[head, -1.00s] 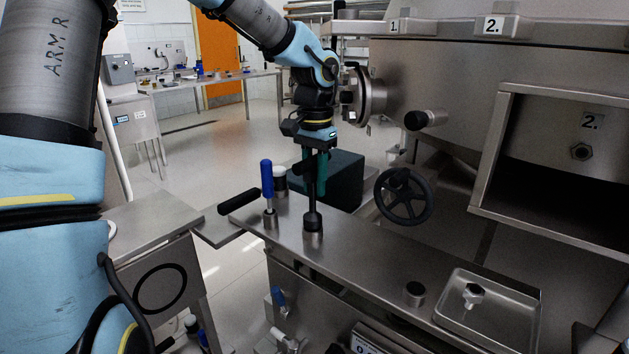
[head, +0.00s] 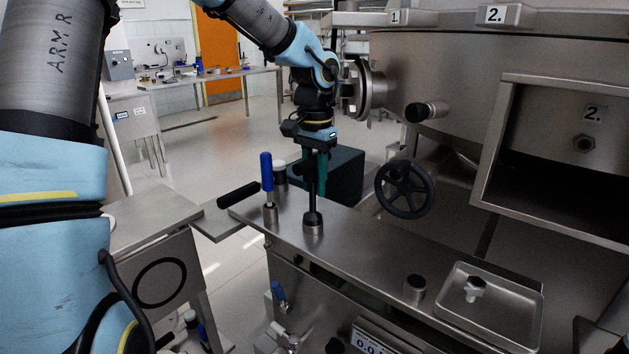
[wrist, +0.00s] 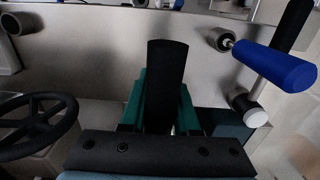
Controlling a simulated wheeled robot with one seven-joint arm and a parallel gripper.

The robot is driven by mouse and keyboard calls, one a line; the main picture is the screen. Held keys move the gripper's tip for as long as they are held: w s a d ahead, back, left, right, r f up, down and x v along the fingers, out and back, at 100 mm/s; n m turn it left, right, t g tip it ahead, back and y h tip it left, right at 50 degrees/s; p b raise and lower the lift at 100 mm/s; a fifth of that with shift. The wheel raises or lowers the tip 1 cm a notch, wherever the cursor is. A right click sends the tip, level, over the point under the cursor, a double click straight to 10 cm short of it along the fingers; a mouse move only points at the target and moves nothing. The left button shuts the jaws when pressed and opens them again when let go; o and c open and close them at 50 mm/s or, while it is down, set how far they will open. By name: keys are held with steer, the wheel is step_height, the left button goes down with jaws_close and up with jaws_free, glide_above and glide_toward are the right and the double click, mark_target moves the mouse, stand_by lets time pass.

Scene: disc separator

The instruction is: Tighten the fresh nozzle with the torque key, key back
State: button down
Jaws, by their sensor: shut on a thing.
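My gripper (head: 316,175), with green fingers, is shut on the upright black handle of a key (head: 312,200), which looks like the torque key. The key's foot stands in a round steel holder (head: 313,226) on the bench. In the wrist view the handle (wrist: 167,85) sits between the fingers; its lower end is hidden. A hex nozzle (head: 583,144) sits in the steel wall under a "2." label at the right. Another hex-headed nozzle (head: 474,289) lies in a shallow tray (head: 520,312). I cannot tell which nozzle is the fresh one.
A blue-handled tool (head: 266,172) stands in its holder close left of the key; it also shows in the wrist view (wrist: 275,66). A black handwheel (head: 404,189) stands right of my gripper. An empty-looking round holder (head: 414,288) is left of the tray. The bench between is clear.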

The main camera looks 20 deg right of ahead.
mark_target(315, 155)
steer(key=shift+f+b, duration=0.4)
steer(key=shift+f, duration=0.3)
steer(key=c, duration=0.6)
jaws_free()
steer(key=shift+o, duration=0.2)
step_height(315, 155, up, 11)
steer(key=shift+d+f+b, duration=0.1)
steer(key=shift+f+b, duration=0.05)
steer(key=shift+b, duration=0.3)
step_height(315, 155, up, 4)
steer(key=p, duration=0.4)
steer(key=shift+r, duration=0.2)
steer(key=shift+f, duration=0.1)
